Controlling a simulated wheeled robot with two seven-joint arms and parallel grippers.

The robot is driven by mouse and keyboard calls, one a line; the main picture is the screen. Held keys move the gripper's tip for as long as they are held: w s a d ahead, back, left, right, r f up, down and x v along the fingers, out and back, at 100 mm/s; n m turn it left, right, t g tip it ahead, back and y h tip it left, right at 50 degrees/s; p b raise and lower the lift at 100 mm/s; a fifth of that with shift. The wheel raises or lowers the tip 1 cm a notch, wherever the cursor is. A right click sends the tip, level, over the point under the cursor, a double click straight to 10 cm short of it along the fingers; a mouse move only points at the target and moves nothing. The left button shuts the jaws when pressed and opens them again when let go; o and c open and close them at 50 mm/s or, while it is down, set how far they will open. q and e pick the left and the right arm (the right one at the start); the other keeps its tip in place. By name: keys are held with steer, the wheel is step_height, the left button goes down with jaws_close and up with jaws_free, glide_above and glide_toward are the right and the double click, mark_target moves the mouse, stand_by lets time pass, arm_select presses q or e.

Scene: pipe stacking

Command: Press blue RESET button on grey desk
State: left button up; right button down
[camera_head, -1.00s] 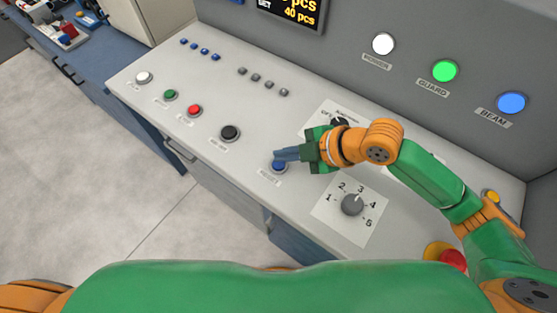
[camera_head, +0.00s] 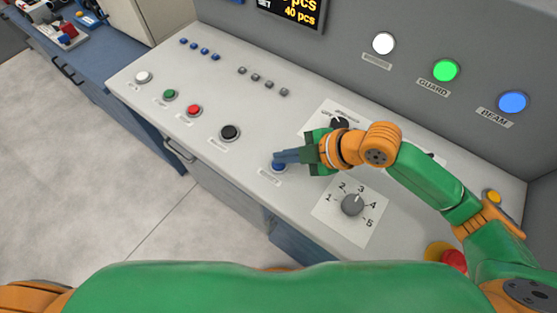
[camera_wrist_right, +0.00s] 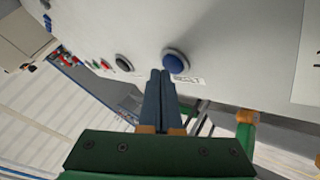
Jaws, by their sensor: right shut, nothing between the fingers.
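The blue button (camera_head: 279,167) sits in a light ring near the front edge of the grey desk (camera_head: 215,88), with a small label in front of it. My right gripper (camera_head: 279,156) is shut and empty, its dark fingertips at the button's far side and partly covering it. In the right wrist view, the blue button (camera_wrist_right: 176,62) shows just beyond and to the right of the closed fingertips (camera_wrist_right: 160,74). I cannot tell whether they touch it. My left gripper is not in view.
A black button (camera_head: 230,133), red button (camera_head: 194,111), green button (camera_head: 170,95) and white button (camera_head: 143,77) line the desk to the left. A numbered dial (camera_head: 352,204) is at right. A red button (camera_head: 453,261) stands beyond it.

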steer(key=shift+f, duration=0.4)
steer(key=shift+r, duration=0.15)
stand_by(0.4)
steer(key=shift+r+p, duration=0.75)
step_height(320, 180, up, 5)
steer(key=p, duration=0.5)
steer(key=shift+r, duration=0.1)
stand_by(0.4)
